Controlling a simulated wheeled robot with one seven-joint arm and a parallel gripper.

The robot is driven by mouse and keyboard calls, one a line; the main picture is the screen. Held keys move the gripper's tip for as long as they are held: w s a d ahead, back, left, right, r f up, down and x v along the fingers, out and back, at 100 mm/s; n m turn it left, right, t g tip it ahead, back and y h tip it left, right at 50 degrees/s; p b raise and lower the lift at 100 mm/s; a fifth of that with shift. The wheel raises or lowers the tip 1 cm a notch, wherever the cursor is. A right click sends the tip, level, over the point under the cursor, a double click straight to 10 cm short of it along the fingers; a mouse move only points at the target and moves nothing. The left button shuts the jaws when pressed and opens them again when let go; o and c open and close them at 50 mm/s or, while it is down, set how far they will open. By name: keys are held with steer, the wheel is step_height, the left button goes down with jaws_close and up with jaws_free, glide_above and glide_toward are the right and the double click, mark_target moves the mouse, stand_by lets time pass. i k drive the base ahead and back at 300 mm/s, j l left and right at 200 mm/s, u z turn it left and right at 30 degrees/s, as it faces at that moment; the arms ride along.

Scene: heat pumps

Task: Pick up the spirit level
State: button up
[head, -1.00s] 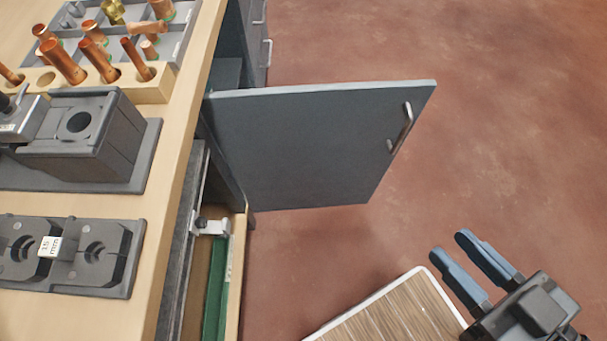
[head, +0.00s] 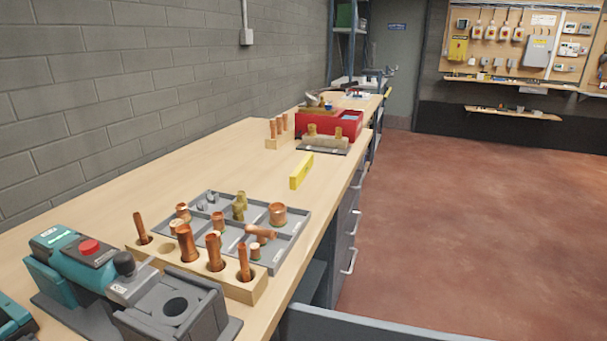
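A yellow bar (head: 301,171), which looks like the spirit level, lies on the workbench (head: 105,192) near its front edge in the head view. It sits beyond the grey tray of copper fittings and in front of the red toolbox. Its long side runs away from me along the bench. Nothing covers it. My gripper is out of view.
A grey divided tray (head: 302,222) and a wooden block (head: 238,288) hold copper pieces. A teal-and-grey tool (head: 75,262) stands nearer left. A red toolbox (head: 338,127) stands farther back. The open grey cabinet door (head: 365,328) juts from the bench. The red floor (head: 440,235) is clear.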

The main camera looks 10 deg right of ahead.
mark_target(297, 176)
steer(key=z, duration=0.4)
steer(key=l+z, duration=0.25)
steer(key=i+l+z, duration=0.2)
steer(key=l, duration=0.2)
steer(key=i+l+z, duration=0.1)
steer(key=l+z, duration=0.15)
steer(key=i+l+z, duration=0.2)
steer(key=l, duration=0.2)
steer(key=i+l+z, duration=0.3)
steer(key=i+l, duration=0.25)
steer(key=i, duration=0.15)
steer(key=i+u, duration=0.75)
steer(key=i+l+u, duration=0.4)
steer(key=i+u, duration=0.2)
steer(key=u, duration=0.2)
steer(key=i+l+u, duration=0.15)
steer(key=u, duration=0.3)
steer(key=i+l+u, duration=0.15)
steer(key=u, duration=0.25)
steer(key=i+l+u, duration=0.2)
steer(key=u, duration=0.2)
steer(key=i+l+u, duration=0.1)
steer(key=l+u, duration=0.3)
steer(key=i+l+u, duration=0.15)
steer(key=l+u, duration=0.25)
steer(key=i+l+u, duration=0.1)
steer(key=u, duration=0.35)
steer(key=l+u, duration=0.8)
steer(key=i+l+u, duration=0.1)
steer(key=i, duration=0.55)
